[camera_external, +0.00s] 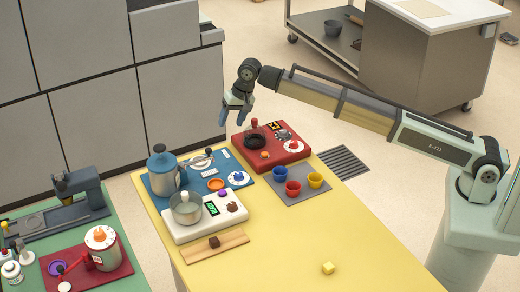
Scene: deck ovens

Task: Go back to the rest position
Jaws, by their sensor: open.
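My gripper (237,108) hangs at the end of my extended arm, above and a little left of the red board at the far end of the yellow table. Its two blue fingers point down and are apart, with nothing between them. The red board (298,153) carries a black ring, a red-topped peg, a small orange piece and a white dial with a red knob. The gripper appears clear of everything on the table.
The yellow table (310,225) also bears a blue board (210,170) with a metal pot (163,172), a white scale (225,216) with a bowl, a wooden board (230,243), a grey mat (306,196) with three cups and a yellow cube (328,268). A green table (130,262) stands left.

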